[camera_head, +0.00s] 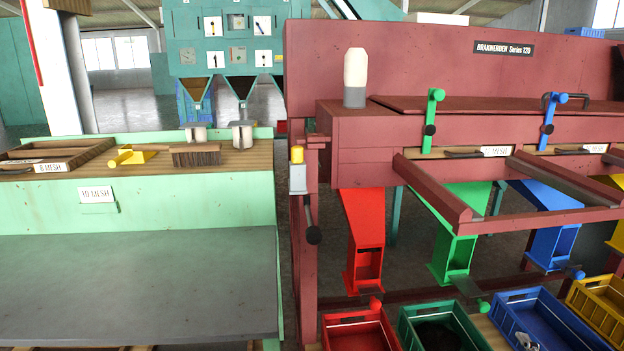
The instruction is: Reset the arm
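Neither of my grippers nor any arm link shows in the head view. The dark red sorter machine (400,62) fills the right side. A lever with a black knob (313,235) hangs at its left post, under a small grey box with a yellow top (297,170). A green lever (432,120) and a blue lever (549,122) stand upright on its front. Red (367,230), green (455,245) and blue (552,235) chutes hang below.
Red (350,330), green (408,330), blue (510,312) and yellow (600,300) crates stand under the chutes. A pale green bench (150,212) at left holds a brush (195,156), a yellow scoop (130,156), two metal cups and a sieve frame (60,153). A floor gap separates bench and machine.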

